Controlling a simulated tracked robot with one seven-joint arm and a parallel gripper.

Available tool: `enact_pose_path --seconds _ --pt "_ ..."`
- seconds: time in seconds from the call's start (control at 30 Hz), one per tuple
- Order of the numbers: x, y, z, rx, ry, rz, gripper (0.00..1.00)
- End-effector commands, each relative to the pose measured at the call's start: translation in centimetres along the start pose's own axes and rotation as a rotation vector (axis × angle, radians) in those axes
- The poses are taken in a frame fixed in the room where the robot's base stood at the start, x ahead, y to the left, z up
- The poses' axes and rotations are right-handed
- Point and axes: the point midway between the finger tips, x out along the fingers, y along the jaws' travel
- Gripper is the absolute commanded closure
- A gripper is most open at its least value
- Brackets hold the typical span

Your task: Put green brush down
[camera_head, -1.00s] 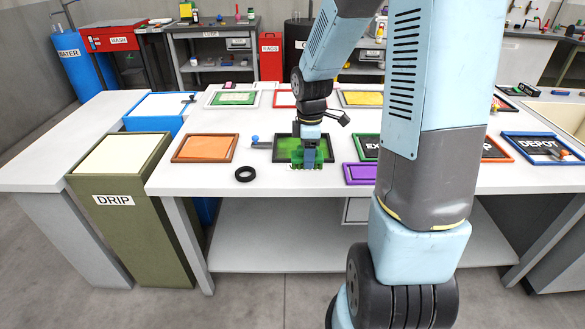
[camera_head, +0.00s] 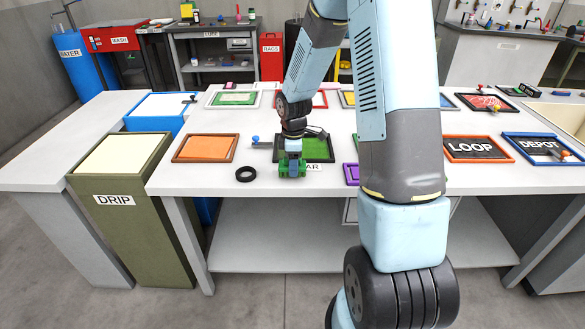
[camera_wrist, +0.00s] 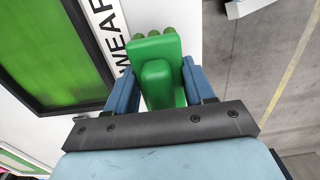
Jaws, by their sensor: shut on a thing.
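My gripper (camera_head: 292,157) is shut on the green brush (camera_head: 292,169) and holds it near the front edge of the white table, at the lower left corner of the dark-framed green panel (camera_head: 318,148). In the wrist view, the green brush (camera_wrist: 157,62) sits between my two blue fingers (camera_wrist: 160,88), its lumpy green end pointing away from me. I cannot tell whether the brush touches the table.
A black ring (camera_head: 245,174) lies left of the brush, with an orange framed panel (camera_head: 206,148) beyond it. A blue-knobbed lever (camera_head: 257,141) stands just behind. A purple frame (camera_head: 351,174) is to the right. Bare table lies between ring and brush.

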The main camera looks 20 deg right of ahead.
Motion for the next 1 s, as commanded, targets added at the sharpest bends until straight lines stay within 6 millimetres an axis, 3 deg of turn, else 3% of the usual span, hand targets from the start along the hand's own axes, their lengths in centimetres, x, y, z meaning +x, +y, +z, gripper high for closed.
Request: enact_pose_path --seconds 0.13,0.47,0.5,0.7,0.77,1.0 --pt "1.7 0.0 0.0 0.0 0.0 -0.001 0.71" --pt "1.9 0.0 0.1 0.001 0.0 -0.001 0.71" --pt "1.9 0.0 0.1 0.001 0.0 0.0 0.45" --pt "1.9 0.0 0.1 0.001 0.0 0.0 0.26" --pt "1.9 0.0 0.1 0.001 0.0 0.0 0.21" --pt "1.8 0.0 0.1 0.001 0.0 0.0 0.21"
